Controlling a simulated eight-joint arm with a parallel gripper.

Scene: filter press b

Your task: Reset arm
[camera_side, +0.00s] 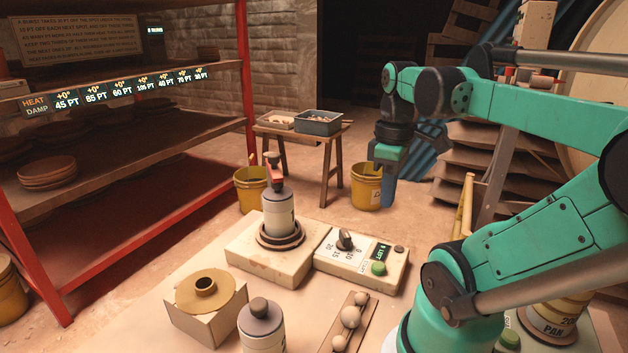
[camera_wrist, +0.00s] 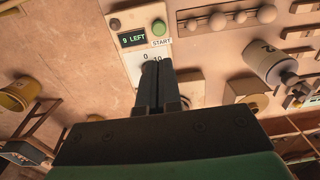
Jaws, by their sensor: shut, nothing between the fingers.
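My gripper (camera_wrist: 161,72) is shut with its dark fingers together and nothing between them. In the side view my arm reaches from the right, and its green gripper body (camera_side: 387,154) hangs above and behind the control panel. The white control panel (camera_side: 330,262) has a dark dial knob (camera_side: 345,240), a green button (camera_side: 378,268) and a small display (camera_side: 383,251). In the wrist view the display (camera_wrist: 132,39) reads 9 LEFT, and the green button (camera_wrist: 159,27) is marked START. The fingers cover the knob there.
A pale cylinder (camera_side: 278,213) stands on a block left of the panel. A second capped cylinder (camera_side: 261,328), a flanged box (camera_side: 206,292) and a rail with pale balls (camera_side: 350,317) are in front. A wooden stand (camera_side: 300,134) holds trays. The red-framed rack (camera_side: 245,92) is at left.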

